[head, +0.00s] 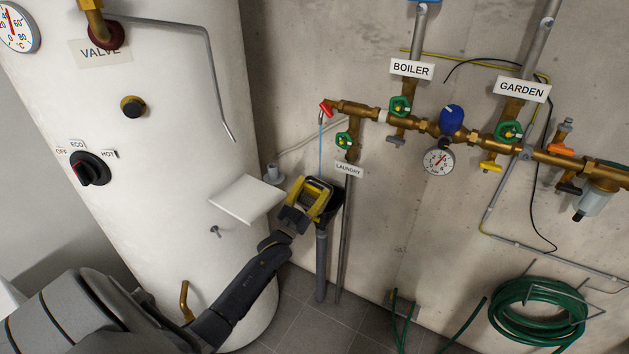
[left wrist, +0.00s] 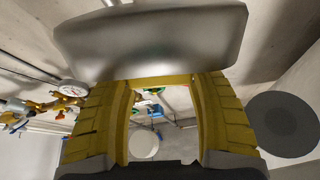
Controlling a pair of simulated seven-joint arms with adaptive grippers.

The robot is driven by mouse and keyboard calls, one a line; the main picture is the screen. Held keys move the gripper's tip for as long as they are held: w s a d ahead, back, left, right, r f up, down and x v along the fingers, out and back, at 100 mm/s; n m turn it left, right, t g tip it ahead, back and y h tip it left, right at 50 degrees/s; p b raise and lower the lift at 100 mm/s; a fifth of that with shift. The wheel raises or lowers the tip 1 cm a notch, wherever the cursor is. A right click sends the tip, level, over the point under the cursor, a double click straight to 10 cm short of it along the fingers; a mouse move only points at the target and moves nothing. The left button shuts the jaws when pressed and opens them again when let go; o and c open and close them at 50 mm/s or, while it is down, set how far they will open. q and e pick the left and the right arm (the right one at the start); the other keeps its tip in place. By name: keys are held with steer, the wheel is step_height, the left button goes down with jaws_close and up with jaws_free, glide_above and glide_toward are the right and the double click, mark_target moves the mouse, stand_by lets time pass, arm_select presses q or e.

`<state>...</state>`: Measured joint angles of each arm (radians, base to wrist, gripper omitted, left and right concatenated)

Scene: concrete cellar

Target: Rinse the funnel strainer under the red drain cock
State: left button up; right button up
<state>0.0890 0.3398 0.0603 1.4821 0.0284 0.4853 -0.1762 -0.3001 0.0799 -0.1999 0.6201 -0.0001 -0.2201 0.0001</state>
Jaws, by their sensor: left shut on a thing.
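The red drain cock (head: 326,108) sits at the left end of the brass pipe run. A thin blue stream of water (head: 320,150) falls from it to my left gripper (head: 311,198). The yellow fingers are shut on a smooth grey metal piece, which I take to be the funnel strainer (left wrist: 150,45); it spans the fingertips in the left wrist view. In the head view the fingers mostly hide it. A black funnel (head: 335,211) on a grey drain pipe is just below and behind the gripper. My right gripper is not in view.
A white shelf (head: 246,198) juts from the tank (head: 180,130) left of the gripper, with a small grey cup (head: 272,173) at its far end. The laundry cock (head: 344,141) and its pipe are close on the right. A green hose (head: 540,310) hangs lower right.

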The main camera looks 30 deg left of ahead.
mark_target(313, 188)
arm_select(q)
steer(key=shift+s+d+r, duration=0.45)
steer(key=shift+s+r, duration=0.2)
steer(key=shift+s, duration=0.05)
steer(key=shift+s+d+r, duration=0.4)
steer(key=shift+s+r, duration=0.25)
steer(key=shift+s, duration=0.05)
steer(key=shift+s+d+r, duration=0.15)
steer(key=shift+s+r, duration=0.05)
steer(key=shift+r, duration=0.05)
steer(key=shift+r, duration=0.15)
